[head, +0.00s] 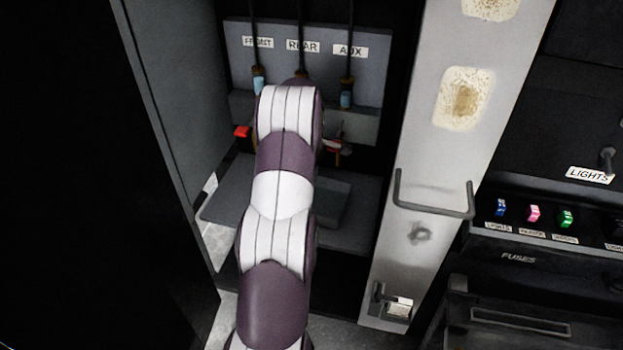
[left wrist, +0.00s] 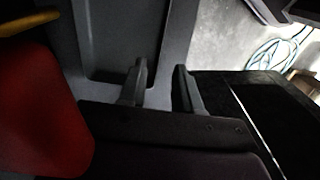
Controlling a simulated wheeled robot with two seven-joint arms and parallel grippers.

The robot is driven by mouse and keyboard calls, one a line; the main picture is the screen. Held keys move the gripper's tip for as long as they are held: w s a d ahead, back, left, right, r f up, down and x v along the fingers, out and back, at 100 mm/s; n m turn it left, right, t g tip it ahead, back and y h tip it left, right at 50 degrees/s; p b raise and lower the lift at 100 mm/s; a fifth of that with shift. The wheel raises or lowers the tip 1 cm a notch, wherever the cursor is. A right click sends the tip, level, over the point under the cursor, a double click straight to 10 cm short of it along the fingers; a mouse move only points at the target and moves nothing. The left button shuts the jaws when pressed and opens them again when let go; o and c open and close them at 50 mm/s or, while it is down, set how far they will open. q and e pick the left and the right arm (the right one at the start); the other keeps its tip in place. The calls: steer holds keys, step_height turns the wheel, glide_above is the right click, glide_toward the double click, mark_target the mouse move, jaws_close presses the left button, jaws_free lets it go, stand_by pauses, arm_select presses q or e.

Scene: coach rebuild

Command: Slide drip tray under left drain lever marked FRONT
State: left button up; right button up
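The label FRONT (head: 258,42) is at the left of the cabinet's back panel, with a red lever (head: 242,132) below it. A large red shape, likely this lever, is close up in the left wrist view (left wrist: 40,115). A shallow grey tray (head: 331,202) lies on the cabinet floor plate, partly hidden behind my left arm. A grey recessed surface, likely the tray (left wrist: 115,40), shows beyond the fingers in the left wrist view. My left gripper (left wrist: 160,75) has its fingers apart, with a grey strip visible between them; contact is unclear. My right gripper is out of view.
The labels REAR (head: 303,47) and AUX (head: 350,51) stand to the right, with another valve lever (head: 338,147) below. A dark door (head: 180,90) bounds the left; a pale post with a handle (head: 433,212) bounds the right. A blue hose (left wrist: 275,55) lies outside.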

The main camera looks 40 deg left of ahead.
arm_select(q)
steer(key=f, duration=1.2)
steer(key=shift+s+f, duration=0.25)
jaws_close()
